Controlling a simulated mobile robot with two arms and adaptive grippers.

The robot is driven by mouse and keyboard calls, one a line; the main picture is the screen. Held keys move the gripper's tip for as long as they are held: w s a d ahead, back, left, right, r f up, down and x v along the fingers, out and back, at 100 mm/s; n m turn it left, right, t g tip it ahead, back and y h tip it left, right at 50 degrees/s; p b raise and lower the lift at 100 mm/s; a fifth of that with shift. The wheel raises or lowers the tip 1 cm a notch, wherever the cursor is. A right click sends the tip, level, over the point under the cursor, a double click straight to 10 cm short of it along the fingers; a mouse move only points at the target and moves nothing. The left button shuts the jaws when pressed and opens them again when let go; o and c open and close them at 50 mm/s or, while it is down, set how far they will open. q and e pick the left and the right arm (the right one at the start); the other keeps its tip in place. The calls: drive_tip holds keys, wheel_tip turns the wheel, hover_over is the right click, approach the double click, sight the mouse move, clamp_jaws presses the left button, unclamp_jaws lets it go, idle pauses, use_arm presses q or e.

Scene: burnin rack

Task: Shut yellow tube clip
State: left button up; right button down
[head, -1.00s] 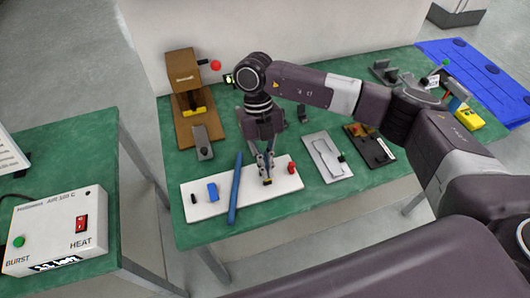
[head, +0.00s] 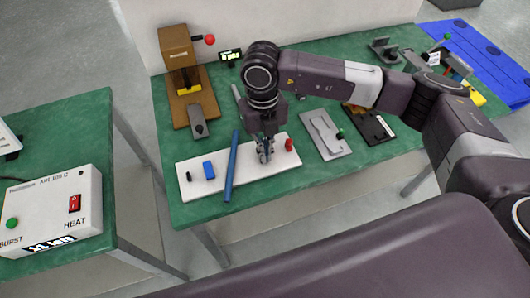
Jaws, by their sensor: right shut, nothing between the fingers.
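My right gripper (head: 265,159) points down at the right half of the white board (head: 245,178) in the head view. Its fingers are shut with nothing between them, at or just above the board surface; I cannot tell if they touch anything. No yellow tube clip shows clearly; the fingers hide the board directly under them. A blue tube (head: 232,165) lies across the board to the left of the fingers. A small red piece (head: 289,145) stands just right of them. A blue block (head: 209,170) and a small black piece (head: 189,176) are on the left. My left gripper is not in view.
A wooden press (head: 175,45) with a red-knobbed lever stands at the back left, near a small display (head: 231,55). A grey plate (head: 325,133) and a black fixture (head: 370,125) lie to the right. The heater box (head: 50,215) sits on the left table.

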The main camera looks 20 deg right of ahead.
drive_tip(key=shift+s+f, duration=0.1)
drive_tip(key=shift+f, duration=0.05)
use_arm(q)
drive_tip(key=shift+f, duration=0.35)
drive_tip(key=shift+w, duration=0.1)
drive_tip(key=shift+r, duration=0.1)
